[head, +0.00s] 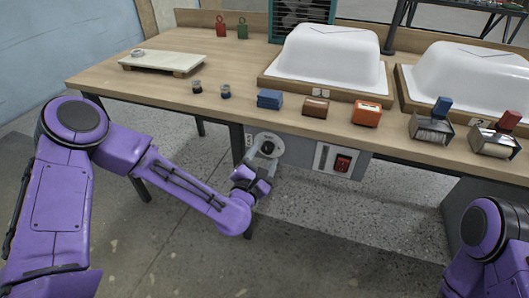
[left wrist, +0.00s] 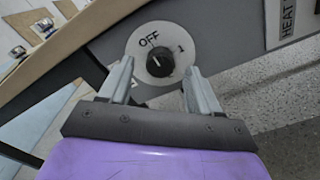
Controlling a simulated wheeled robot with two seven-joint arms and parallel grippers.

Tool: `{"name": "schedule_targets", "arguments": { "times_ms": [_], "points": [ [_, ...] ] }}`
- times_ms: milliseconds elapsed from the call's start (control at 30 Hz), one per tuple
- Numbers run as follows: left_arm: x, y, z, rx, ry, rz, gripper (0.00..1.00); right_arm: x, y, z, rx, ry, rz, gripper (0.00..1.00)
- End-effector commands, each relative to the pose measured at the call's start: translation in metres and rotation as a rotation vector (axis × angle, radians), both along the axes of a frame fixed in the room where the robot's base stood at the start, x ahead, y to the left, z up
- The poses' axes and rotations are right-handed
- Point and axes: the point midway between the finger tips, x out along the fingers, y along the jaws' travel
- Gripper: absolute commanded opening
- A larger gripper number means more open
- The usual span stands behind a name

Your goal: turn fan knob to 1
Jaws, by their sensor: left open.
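The fan knob (left wrist: 160,64) is a black round knob on a pale disc marked OFF at the upper left and 1 at the right. Its small white mark points up toward OFF. In the head view the knob (head: 268,147) sits on a panel under the table's front edge. My left gripper (left wrist: 157,78) is open, with one finger on each side below the knob; contact is not visible. In the head view my left gripper (head: 264,165) is just below the dial. My right arm shows at the lower right, but its gripper is out of view.
A panel with a red switch (head: 342,163) is right of the dial, and part of a HEAT label (left wrist: 287,18) shows in the wrist view. The wooden table (head: 165,88) overhangs the dial. White tub shells (head: 330,60) stand on top. A table leg (head: 239,150) is close by.

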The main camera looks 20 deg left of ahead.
Motion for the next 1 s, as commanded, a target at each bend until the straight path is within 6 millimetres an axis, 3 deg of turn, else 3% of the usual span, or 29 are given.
{"name": "schedule_targets", "arguments": {
  "times_ms": [167,433,600,1000],
  "points": [
    [0.019,-0.001,-0.001,0.002,0.001,-0.001,0.63,0.0,0.0,0.001,0.0,0.0,0.0,0.43],
    [0.021,-0.001,-0.001,0.002,0.003,-0.002,0.63,0.0,0.0,0.001,0.0,0.0,0.0,0.43],
    [0.021,-0.001,-0.001,0.003,0.003,-0.002,0.07,0.0,0.0,0.001,0.0,0.0,0.0,0.43],
    [0.021,-0.001,-0.001,0.06,0.0,-0.001,0.07,0.0,0.0,0.0,0.0,0.0,0.0,0.43]
  ]
}}
